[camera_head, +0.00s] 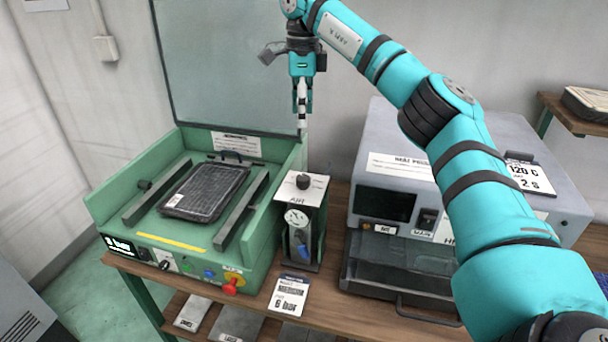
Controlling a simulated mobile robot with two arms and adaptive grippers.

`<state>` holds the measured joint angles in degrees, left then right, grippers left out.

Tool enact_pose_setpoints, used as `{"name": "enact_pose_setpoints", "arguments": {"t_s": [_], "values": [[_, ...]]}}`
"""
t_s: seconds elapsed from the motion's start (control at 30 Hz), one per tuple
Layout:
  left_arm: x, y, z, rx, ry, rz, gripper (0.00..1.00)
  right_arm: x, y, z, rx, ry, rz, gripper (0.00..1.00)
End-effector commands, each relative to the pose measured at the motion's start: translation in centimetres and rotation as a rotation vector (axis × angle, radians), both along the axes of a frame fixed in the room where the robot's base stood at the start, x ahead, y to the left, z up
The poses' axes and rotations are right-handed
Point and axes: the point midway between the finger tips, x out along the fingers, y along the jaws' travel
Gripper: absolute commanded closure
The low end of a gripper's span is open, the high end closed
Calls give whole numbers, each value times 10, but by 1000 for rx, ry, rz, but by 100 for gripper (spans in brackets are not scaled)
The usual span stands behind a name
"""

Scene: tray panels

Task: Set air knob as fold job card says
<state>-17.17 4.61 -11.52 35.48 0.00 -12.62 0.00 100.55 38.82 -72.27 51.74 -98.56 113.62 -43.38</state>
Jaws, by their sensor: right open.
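The air knob (303,181) is a small black knob on top of the air regulator (317,203), whose top plate is marked AIR. A round gauge (297,217) is on the regulator's front; its needle is too small to read. A white card (289,295) with a dark header lies on the bench in front and reads 6 bar; its smaller print is unclear. My right gripper (302,122) points down above the knob, apart from it, open and empty, its fingers seen nearly edge-on. My left gripper is not in view.
A green machine (270,215) with a dark tray (207,190) stands left of the regulator. Its small display (120,246) ends in bar; the digit is unclear. A grey heat machine (384,160) stands close on the right, with a card (530,178) reading 120 C, 2 s.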

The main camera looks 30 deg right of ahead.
Motion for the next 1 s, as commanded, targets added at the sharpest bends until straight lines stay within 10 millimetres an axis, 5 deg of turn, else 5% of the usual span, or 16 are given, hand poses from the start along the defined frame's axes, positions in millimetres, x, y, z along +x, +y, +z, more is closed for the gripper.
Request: {"name": "enact_pose_setpoints", "arguments": {"t_s": [0.17, 0.8, 1.0], "values": [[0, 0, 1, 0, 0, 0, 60, -3, -5, -16, -12, 13, -7, 43], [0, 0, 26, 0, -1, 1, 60, -3, -3, -145, -8, 11, -6, 43], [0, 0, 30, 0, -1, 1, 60, -3, -3, -166, -8, 10, -6, 43]]}}
